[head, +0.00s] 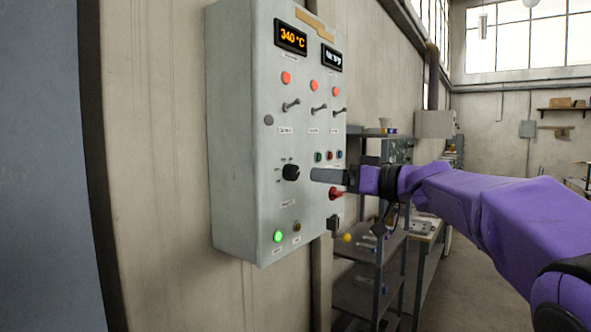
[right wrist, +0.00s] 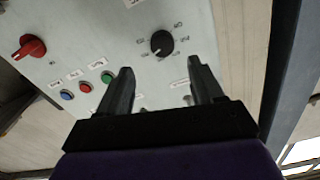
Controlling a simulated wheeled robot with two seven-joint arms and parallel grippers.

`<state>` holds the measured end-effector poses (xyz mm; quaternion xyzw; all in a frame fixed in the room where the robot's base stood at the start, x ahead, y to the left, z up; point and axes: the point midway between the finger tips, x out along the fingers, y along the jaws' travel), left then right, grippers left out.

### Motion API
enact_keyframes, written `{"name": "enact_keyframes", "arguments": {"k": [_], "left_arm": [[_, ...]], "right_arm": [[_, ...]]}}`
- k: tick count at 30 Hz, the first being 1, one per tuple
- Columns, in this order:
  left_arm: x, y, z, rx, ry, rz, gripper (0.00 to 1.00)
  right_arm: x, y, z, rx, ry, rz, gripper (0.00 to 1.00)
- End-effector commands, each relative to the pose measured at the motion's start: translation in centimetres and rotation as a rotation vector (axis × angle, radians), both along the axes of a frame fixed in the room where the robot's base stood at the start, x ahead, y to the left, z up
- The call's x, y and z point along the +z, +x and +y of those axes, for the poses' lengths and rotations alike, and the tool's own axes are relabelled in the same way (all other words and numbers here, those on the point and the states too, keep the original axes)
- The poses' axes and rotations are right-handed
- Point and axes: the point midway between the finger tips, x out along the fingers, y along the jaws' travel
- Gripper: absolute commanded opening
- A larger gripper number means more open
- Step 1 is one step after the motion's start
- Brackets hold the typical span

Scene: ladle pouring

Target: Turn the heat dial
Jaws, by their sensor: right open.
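The heat dial, a black round knob (head: 291,172), sits on the front of the grey control box (head: 236,130) in the head view. In the right wrist view the black dial (right wrist: 162,43) shows with number marks around it, just beyond the fingertips. My right gripper (head: 318,175) is open and empty, in front of the panel and a little right of the dial. In the wrist view its two fingers (right wrist: 160,75) are apart, with the dial between their lines and not touched. My left gripper is not in view.
A red knob (head: 336,193) sits right of the dial, also seen in the wrist view (right wrist: 29,46). Toggle switches (head: 291,105), red lamps (head: 286,78) and a lit green lamp (head: 278,236) are on the panel. The display (head: 291,36) reads 340 °C. A shelf (head: 365,290) stands behind.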

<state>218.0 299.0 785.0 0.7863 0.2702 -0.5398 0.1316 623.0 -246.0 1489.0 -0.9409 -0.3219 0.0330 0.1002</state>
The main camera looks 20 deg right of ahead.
Motion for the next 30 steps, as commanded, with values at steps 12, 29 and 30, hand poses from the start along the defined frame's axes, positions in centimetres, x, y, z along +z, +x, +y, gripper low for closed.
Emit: {"name": "enact_keyframes", "arguments": {"k": [12, 29, 30], "left_arm": [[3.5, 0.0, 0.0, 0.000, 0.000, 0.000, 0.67], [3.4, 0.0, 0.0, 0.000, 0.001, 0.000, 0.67], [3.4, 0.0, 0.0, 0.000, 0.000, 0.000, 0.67]], "right_arm": [[0.2, 5.7, 4.6, 0.004, -0.001, 0.001, 0.66], [0.1, 5.8, 4.5, 0.003, 0.000, -0.001, 0.11], [0.1, 5.8, 4.5, 0.003, -0.001, -0.002, 0.11]]}}
